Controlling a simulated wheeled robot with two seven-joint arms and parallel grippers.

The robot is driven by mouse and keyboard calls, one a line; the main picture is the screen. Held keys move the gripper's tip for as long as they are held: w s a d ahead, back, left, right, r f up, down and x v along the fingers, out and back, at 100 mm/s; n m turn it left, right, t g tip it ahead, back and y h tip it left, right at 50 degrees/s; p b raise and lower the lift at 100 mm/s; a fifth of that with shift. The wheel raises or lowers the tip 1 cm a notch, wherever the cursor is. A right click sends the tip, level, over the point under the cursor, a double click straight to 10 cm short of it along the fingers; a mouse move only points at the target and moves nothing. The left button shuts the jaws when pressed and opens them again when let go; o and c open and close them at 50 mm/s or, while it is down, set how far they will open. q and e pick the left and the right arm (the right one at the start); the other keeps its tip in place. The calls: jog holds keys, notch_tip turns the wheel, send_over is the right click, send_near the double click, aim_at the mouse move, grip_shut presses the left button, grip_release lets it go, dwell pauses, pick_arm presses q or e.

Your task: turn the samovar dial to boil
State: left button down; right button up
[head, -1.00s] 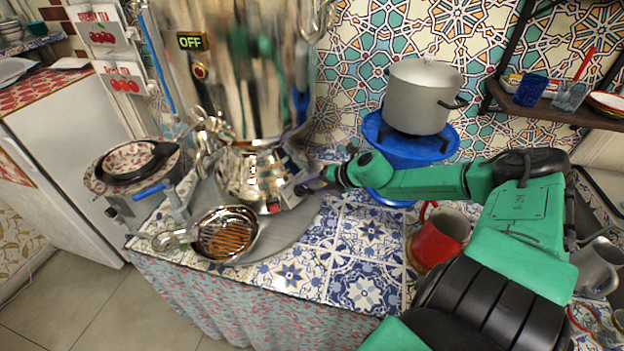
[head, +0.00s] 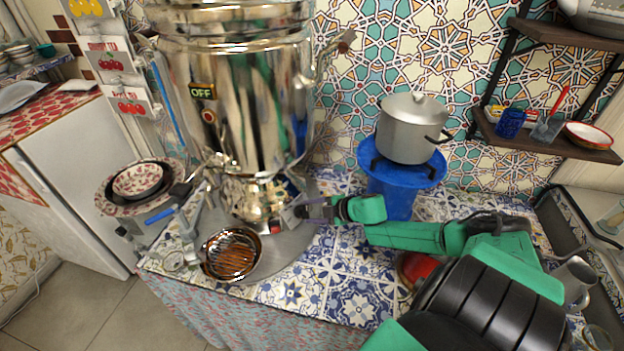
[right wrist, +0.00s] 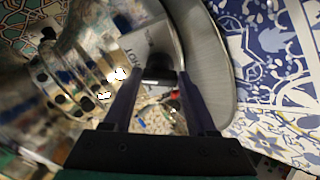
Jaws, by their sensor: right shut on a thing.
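The shiny samovar (head: 235,105) stands on a round grey tray (head: 285,247) on the tiled counter. Its small sign (head: 202,91) reads OFF, with a red round light or button (head: 208,116) below it. My right gripper (head: 299,211) is at the right side of the samovar's base. In the right wrist view my right gripper (right wrist: 160,80) is shut on a small dark piece, apparently the dial (right wrist: 158,74), in front of a pale plate (right wrist: 140,50) with partly readable lettering. The fingers hide most of the dial, so its setting cannot be read. My left gripper is not in view.
A copper-coloured strainer bowl (head: 232,254) sits at the tray's front edge. A grey pot (head: 411,128) stands on a blue stand (head: 398,196) behind my right arm. A red mug (head: 417,268) is partly hidden by that arm. Blue-patterned counter (head: 345,270) is clear at the front.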

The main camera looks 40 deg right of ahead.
jog(key=m+p, duration=0.2)
jog(key=m, duration=0.1)
jog(key=m+p, duration=0.2)
jog(key=m, duration=0.1)
jog(key=shift+s+a+m+t, duration=0.15)
jog(key=shift+a+m+t, duration=0.05)
jog(key=shift+m+t, duration=0.2)
jog(key=m+p, duration=0.1)
jog(key=m, duration=0.2)
jog(key=shift+f+m+h+p, duration=0.1)
jog(key=shift+m+h+p, duration=0.2)
jog(key=shift+h+p, duration=0.1)
jog(key=shift+a+f+m+p, duration=0.15)
jog(key=shift+m+p, duration=0.45)
jog(key=shift+m, duration=0.9)
jog(key=o, duration=1.4)
jog(key=shift+c, duration=0.2)
